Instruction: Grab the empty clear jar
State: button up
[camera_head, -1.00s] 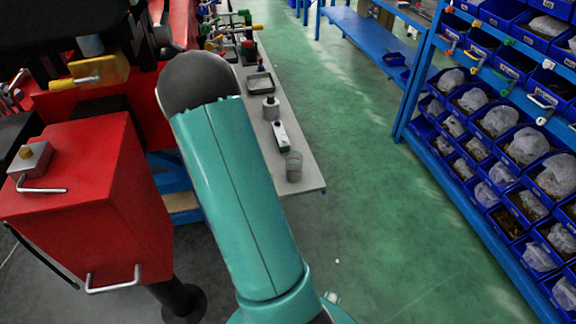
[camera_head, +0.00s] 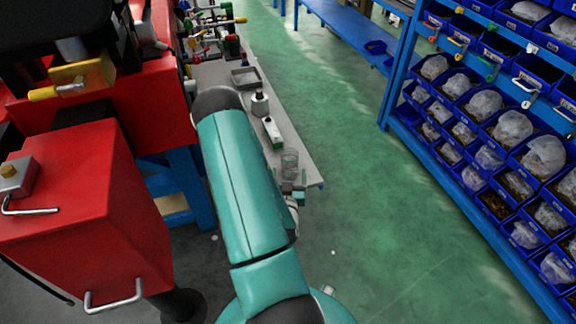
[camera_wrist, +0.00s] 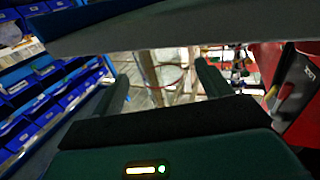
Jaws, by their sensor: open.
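The clear jar (camera_head: 290,161) stands upright near the front end of the grey bench (camera_head: 309,172) in the head view. It looks empty. My gripper (camera_head: 292,191) shows partly past my teal arm, just in front of the jar. In the wrist view, my gripper (camera_wrist: 163,78) is open, with its two dark fingers apart. The round rim of the clear jar (camera_wrist: 170,66) shows between the fingers; I cannot tell if either finger touches it. Part of the jar is hidden by my gripper body.
A white and green box (camera_head: 273,132), a bottle (camera_head: 260,104) and a grey tray (camera_head: 246,77) stand behind the jar. Red machinery (camera_head: 85,215) is at the left. Blue shelving with bins (camera_head: 510,125) is at the right. The green floor between is clear.

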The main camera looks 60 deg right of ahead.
jog(key=x, duration=0.6)
jog(key=shift+w+d+f, duration=0.1)
jog(key=shift+d, duration=0.2)
jog(key=shift+c, duration=0.4)
jog(key=c, duration=1)
